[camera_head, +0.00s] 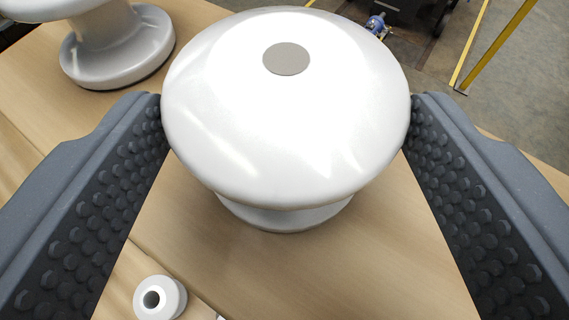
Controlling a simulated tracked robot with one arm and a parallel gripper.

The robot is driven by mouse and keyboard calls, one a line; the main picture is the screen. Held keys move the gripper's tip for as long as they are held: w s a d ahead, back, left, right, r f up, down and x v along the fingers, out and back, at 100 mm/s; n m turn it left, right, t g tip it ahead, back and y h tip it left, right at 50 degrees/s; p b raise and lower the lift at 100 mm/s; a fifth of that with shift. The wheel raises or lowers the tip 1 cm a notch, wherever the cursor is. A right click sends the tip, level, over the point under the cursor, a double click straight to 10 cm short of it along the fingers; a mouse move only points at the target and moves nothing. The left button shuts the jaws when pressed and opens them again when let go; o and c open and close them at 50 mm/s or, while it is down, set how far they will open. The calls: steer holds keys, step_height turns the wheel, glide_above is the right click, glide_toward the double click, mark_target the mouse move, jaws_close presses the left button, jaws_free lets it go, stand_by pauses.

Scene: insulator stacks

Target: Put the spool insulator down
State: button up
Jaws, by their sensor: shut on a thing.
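A large glossy white spool insulator (285,130) with a grey disc on its top fills the middle of the view. My gripper (287,112) is shut on its wide upper rim, with one dark studded jaw against each side. The insulator looks upright. Its narrower lower part shows below the rim, over a light wooden surface (330,265). I cannot tell whether its base touches the wood or hangs just above it.
Another white spool insulator (118,48) stands on the wood at the upper left. A small white ring-shaped piece (160,298) with a dark hole is at the lower left. Beyond the wood's far edge are a grey floor, a yellow bar (497,45) and a blue device (376,24).

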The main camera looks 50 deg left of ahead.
steer(key=o, duration=1.4)
steer(key=shift+c, duration=0.2)
steer(key=v, duration=1.2)
steer(key=shift+r+b, duration=0.2)
steer(key=shift+b, duration=0.1)
